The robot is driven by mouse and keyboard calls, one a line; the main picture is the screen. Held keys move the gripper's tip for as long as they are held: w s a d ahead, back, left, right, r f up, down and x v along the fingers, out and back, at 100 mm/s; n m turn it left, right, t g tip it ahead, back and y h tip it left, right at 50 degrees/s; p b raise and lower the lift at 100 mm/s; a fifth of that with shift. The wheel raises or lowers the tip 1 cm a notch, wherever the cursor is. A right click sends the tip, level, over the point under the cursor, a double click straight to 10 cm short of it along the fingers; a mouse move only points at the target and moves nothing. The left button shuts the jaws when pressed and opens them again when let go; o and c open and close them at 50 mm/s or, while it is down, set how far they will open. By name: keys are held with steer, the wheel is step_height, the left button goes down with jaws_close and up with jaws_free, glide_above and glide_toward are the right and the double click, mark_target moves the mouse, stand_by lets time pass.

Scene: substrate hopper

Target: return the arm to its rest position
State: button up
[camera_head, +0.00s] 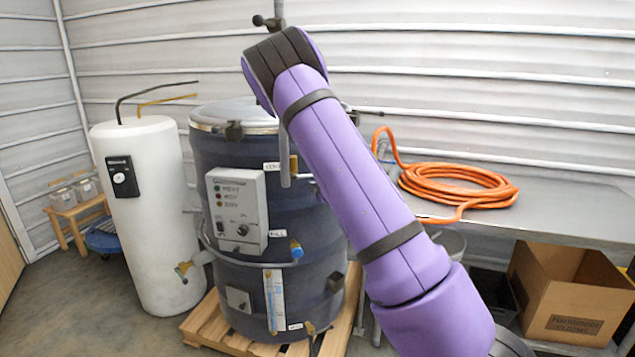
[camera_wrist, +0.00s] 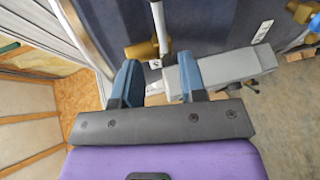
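My purple arm rises from the lower right of the head view, across the front of the dark, jacketed hopper (camera_head: 230,165), to a joint near the hopper's top. The hand is hidden in that view. In the wrist view, my gripper (camera_wrist: 158,82) has its two blue fingers apart, with nothing seen held between them. Beyond the fingers are the hopper's dark side, a pale pipe (camera_wrist: 158,22) with a brass fitting (camera_wrist: 140,51), and a grey box (camera_wrist: 235,66). I cannot tell how far the fingertips are from these.
The hopper stands on a wooden pallet (camera_head: 205,330). A white tank (camera_head: 145,220) is to its left. On the right, a metal table (camera_head: 570,205) bears a coiled orange hose (camera_head: 455,187), with a cardboard box (camera_head: 570,290) below. Floor is clear at lower left.

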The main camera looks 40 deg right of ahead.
steer(key=s+a+r+m+g+y, duration=0.2)
steer(key=s+a+r+m+g, duration=0.1)
steer(key=s+a+r+m, duration=0.55)
steer(key=s+a+r+m+g+y, duration=0.1)
steer(key=s+a+r+m+g, duration=0.3)
steer(key=s+r, duration=0.55)
steer(key=s+a+g, duration=0.1)
steer(key=s+a, duration=0.3)
steer(key=s, duration=0.5)
steer(key=s+a+r+m+g+y, duration=0.1)
steer(key=s+a, duration=0.3)
steer(key=s, duration=0.5)
steer(key=s+a+m, duration=0.1)
steer(key=s+a, duration=0.3)
steer(key=s, duration=0.5)
steer(key=shift+s+r+g+y, duration=0.25)
steer(key=shift+s+g+y, duration=0.1)
steer(key=shift+g+y, duration=0.05)
